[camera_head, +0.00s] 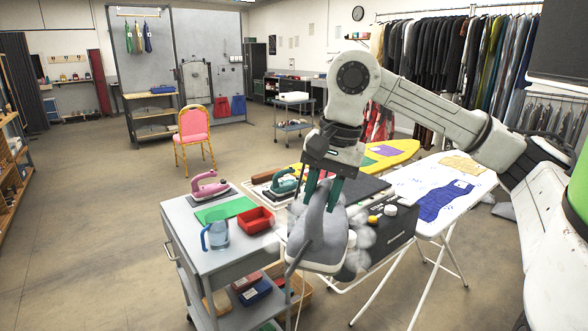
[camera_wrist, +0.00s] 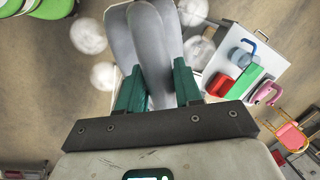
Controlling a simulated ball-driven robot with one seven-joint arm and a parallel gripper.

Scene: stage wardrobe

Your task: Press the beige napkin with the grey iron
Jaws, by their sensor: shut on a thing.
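My gripper (camera_head: 322,203) is shut on the grey iron (camera_head: 318,247), its green fingers on either side of the handle. The iron hangs tilted in the air, in front of the grey cart and a rack, with whitish steam puffs (camera_head: 361,238) around it. In the wrist view the iron (camera_wrist: 150,45) sits between the green fingers (camera_wrist: 160,90), and more puffs (camera_wrist: 88,36) float beside it. The beige napkin (camera_head: 461,164) lies on the far part of the white ironing board (camera_head: 405,187) at right, well away from the iron. The napkin does not show in the wrist view.
A blue cloth (camera_head: 447,201) lies nearer on the white board. A yellow board (camera_head: 396,150) with a purple cloth stands behind. The grey cart (camera_head: 215,262) bears a pink iron (camera_head: 208,187), a red tray (camera_head: 256,221) and a jug (camera_head: 217,236). A teal iron (camera_head: 284,182) stands behind my gripper.

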